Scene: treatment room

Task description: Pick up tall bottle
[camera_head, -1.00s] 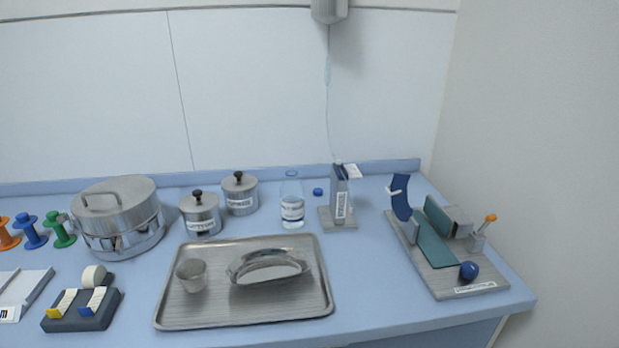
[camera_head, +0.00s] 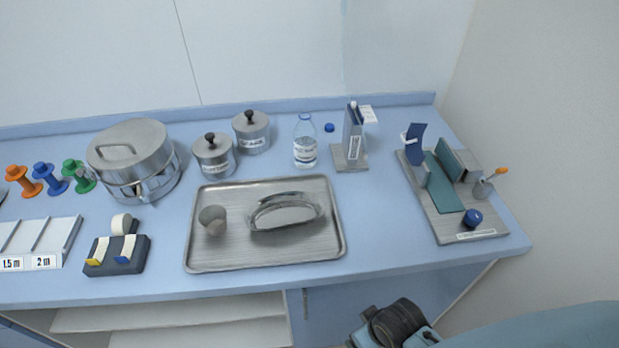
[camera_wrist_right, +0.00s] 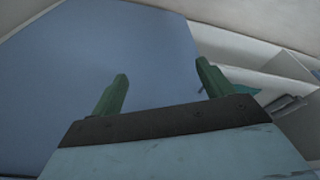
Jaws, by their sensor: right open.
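The tall bottle (camera_head: 305,143) is clear plastic with a white label and stands upright on the blue counter, behind the metal tray in the head view. Its blue cap (camera_head: 329,127) seems to lie on the counter to its right. My right gripper (camera_wrist_right: 162,84) shows in the right wrist view with two green fingers apart and nothing between them. The wrist view shows a plain blue surface and white shelves, not the bottle. In the head view my right arm is at the bottom right, well below and in front of the bottle. My left gripper is not in view.
A steel tray (camera_head: 200,262) with a cup and a kidney dish lies in front of the bottle. Two lidded steel jars (camera_head: 214,158) stand left of it. A grey stand (camera_head: 350,158) with an upright box is close on its right. A board (camera_head: 440,215) with instruments is farther right.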

